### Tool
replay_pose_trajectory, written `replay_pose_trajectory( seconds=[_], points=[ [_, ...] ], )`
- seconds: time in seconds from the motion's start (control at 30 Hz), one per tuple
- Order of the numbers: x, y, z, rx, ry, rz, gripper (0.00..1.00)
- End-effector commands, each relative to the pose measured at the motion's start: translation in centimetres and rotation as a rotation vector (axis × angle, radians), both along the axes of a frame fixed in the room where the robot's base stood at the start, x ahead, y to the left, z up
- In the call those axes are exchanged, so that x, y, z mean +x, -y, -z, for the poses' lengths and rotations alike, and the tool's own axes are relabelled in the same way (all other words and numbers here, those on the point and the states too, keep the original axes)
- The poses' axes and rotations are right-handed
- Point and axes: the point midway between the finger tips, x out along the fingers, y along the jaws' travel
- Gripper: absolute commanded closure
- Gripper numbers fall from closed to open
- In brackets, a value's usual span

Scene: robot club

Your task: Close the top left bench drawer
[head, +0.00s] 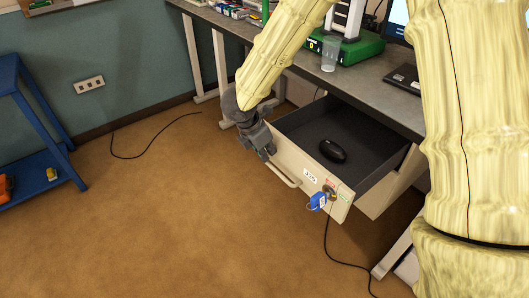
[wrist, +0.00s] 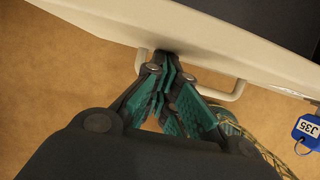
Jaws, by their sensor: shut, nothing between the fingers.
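The bench drawer (head: 322,181) is pulled out under the grey worktop. It has a pale front, a dark inside and a bar handle (head: 283,172). A black mouse (head: 332,151) lies in it. My gripper (head: 268,152) is at the left part of the drawer front, near the handle. In the wrist view my gripper (wrist: 168,68) is shut and empty, its fingertips at the drawer front (wrist: 190,38) between the ends of the handle (wrist: 238,92). I cannot tell whether they touch the front.
A blue tag (head: 317,201) hangs from a key in the drawer front. A clear cup (head: 329,56) and a green-based device (head: 345,48) stand on the worktop (head: 365,78). A blue shelf (head: 38,110) stands at left. Black cables lie on the floor; open floor (head: 150,220) spreads left of the drawer.

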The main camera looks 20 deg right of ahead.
Motion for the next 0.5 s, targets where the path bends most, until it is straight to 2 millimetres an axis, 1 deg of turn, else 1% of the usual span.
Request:
replay_pose_trajectory(
  seconds=[0.03,0.17,0.27,0.5],
  points=[
    [0.3,0.8,-0.1,-0.002,0.001,0.003,1.00],
    [1.0,3.1,-0.1,-0.001,0.000,0.007,1.00],
    [1.9,5.4,-0.1,-0.002,0.000,0.008,1.00],
    [4.1,11.6,-0.2,-0.002,0.000,0.008,1.00]
  ],
)
